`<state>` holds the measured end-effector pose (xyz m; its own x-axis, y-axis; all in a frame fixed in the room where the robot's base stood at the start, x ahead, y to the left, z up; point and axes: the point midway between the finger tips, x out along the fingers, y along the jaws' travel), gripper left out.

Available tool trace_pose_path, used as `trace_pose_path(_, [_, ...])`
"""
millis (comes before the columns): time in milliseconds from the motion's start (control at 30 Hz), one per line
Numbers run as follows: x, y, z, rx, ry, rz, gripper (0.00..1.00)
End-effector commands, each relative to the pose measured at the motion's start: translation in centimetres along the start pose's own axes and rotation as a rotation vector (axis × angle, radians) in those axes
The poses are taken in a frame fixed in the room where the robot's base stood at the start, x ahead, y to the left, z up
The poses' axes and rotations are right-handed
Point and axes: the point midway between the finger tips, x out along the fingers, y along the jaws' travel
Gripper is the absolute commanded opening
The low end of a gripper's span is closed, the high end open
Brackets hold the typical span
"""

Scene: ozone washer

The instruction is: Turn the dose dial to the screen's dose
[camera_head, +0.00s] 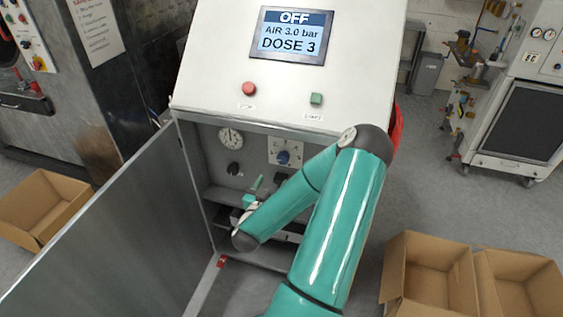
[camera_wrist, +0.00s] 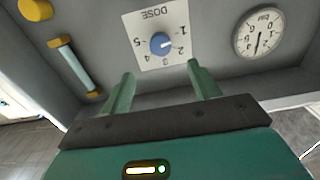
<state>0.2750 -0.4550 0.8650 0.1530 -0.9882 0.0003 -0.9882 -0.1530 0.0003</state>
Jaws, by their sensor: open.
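The screen (camera_head: 290,38) on the sloped white panel reads OFF, AIR 3.0 bar and DOSE 3. The dose dial is a blue knob (camera_head: 283,157) on a white plate inside the open cabinet. In the wrist view the blue knob (camera_wrist: 162,43) shows upside down, with numbers around it on the DOSE plate (camera_wrist: 157,20). Its exact setting is too small to read surely. My gripper (camera_wrist: 160,73) is open and empty. Its two green fingers point towards the plate, one to each side of the knob in the picture, apart from it.
A pressure gauge (camera_head: 231,138) and a black knob (camera_head: 235,169) sit left of the dial. The open metal door (camera_head: 115,230) stands at the left. Red (camera_head: 249,89) and green (camera_head: 316,98) buttons are above. Cardboard boxes (camera_head: 425,275) lie on the floor.

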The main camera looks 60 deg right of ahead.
Motion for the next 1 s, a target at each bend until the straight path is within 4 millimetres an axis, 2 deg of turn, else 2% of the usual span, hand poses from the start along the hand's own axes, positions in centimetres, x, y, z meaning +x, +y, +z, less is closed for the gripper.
trace_pose_path(300, [6.3, 0.1, 0.0, 0.003, 0.002, 0.003, 0.61])
trace_pose_path(500, [9.8, 0.1, 0.1, 0.002, -0.001, 0.001, 0.61])
trace_pose_path(700, [11.5, -0.1, 0.0, 0.001, 0.0, -0.002, 0.61])
trace_pose_path(967, [11.7, -0.1, 0.0, 0.0, 0.0, -0.003, 0.61])
trace_pose_path(1000, [11.7, -0.1, 0.0, 0.0, 0.0, -0.003, 0.57])
